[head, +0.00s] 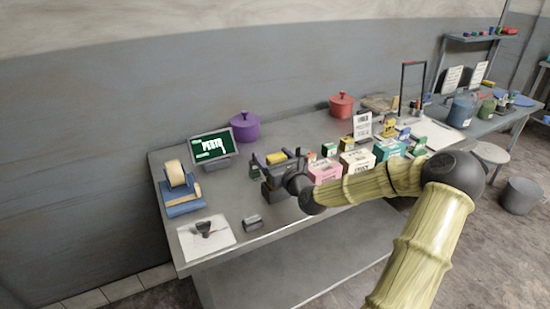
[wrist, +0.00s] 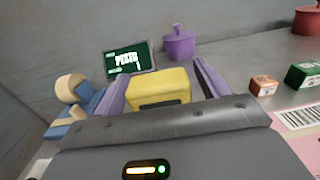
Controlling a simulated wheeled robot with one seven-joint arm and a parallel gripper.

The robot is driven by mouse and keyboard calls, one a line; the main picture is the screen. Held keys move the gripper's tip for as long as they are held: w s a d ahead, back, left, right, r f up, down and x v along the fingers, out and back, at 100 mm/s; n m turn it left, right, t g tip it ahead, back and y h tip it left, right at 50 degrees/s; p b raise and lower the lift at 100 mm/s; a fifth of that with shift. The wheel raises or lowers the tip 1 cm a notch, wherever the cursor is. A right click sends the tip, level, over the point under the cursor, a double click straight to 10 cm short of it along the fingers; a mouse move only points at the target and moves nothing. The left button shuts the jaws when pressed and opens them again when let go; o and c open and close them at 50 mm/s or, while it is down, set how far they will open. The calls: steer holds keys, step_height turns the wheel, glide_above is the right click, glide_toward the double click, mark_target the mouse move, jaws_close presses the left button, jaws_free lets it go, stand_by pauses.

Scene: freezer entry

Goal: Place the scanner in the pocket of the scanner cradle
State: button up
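My gripper (wrist: 163,88) is low over the left half of the table, its two purple fingers spread apart; it also shows in the head view (head: 277,160). A yellow block (wrist: 158,84) with a dark panel on its near face lies between the fingers, with a visible gap to the right finger. It shows in the head view too (head: 277,158). I cannot tell whether this block is the scanner. A dark object with a handle (head: 204,228) lies on a white sheet at the front left. A small grey block (head: 252,222) sits beside the sheet. Neither is clearly the cradle.
A green-screened display (head: 212,146), a purple pot (head: 244,127) and a blue tape dispenser (head: 183,207) stand at the left and back. Several small boxes, including a pink one (head: 324,172), crowd the right of my gripper.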

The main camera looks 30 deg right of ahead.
steer(key=shift+s+r, duration=0.1)
steer(key=s, duration=1.2)
steer(key=shift+d, duration=0.2)
steer(key=shift+w, duration=0.1)
stand_by(2.0)
